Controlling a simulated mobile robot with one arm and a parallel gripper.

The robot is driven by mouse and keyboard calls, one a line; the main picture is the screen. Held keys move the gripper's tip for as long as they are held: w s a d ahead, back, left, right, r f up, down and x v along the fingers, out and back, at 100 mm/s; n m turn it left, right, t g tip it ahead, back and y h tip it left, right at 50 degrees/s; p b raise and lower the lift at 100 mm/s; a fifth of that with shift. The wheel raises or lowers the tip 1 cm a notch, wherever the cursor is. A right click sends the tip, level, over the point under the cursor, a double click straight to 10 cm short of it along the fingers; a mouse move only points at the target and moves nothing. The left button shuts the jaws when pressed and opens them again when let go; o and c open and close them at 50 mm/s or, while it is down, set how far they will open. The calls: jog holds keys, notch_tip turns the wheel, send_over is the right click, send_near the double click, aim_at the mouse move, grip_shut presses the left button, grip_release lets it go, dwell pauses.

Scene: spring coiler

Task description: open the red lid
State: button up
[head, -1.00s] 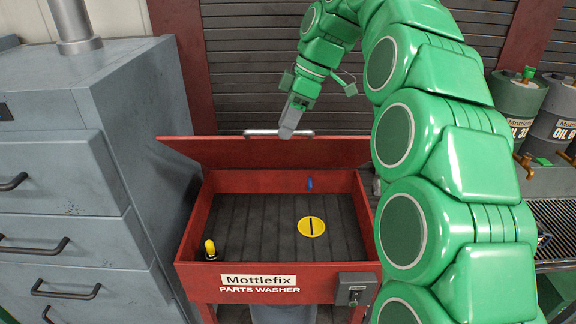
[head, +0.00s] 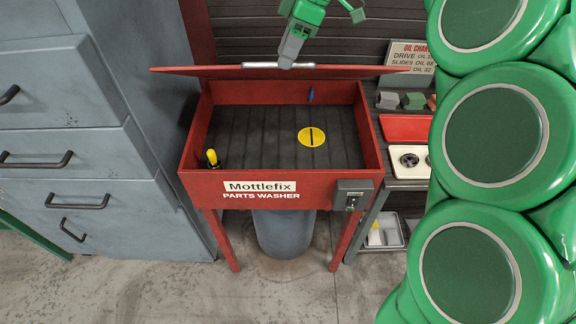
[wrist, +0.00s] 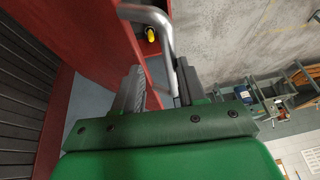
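The red lid (head: 200,71) of the parts washer is raised from the red tub, hinged at the tub's back edge. In the head view it shows as a thin strip with its free edge tilted towards me. A silver bar handle (head: 262,65) runs along the middle of that edge. My gripper (head: 289,58) is at the right part of the handle. In the wrist view the handle (wrist: 152,16) passes between the fingers of my gripper (wrist: 162,88). The fingers stand apart, with a gap on the left of the bar; the bar seems close to the right finger.
The open tub (head: 190,150) holds a yellow disc (head: 312,137) and a yellow-tipped nozzle (head: 212,158). A grey drawer cabinet (head: 70,150) stands close on the left. A shelf with a red tray (head: 404,128) is on the right. The floor in front is clear.

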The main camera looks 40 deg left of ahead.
jog(key=s+d+f, duration=0.2)
jog(key=f, duration=0.5)
jog(key=s+d+f, duration=0.3)
jog(key=f, duration=0.5)
jog(key=s+d+f+t+y, duration=0.1)
jog(key=s+d+f, duration=0.1)
jog(key=f, duration=0.6)
jog(key=shift+s+d+f, duration=0.15)
jog(key=shift+s+d, duration=0.25)
dwell(0.5)
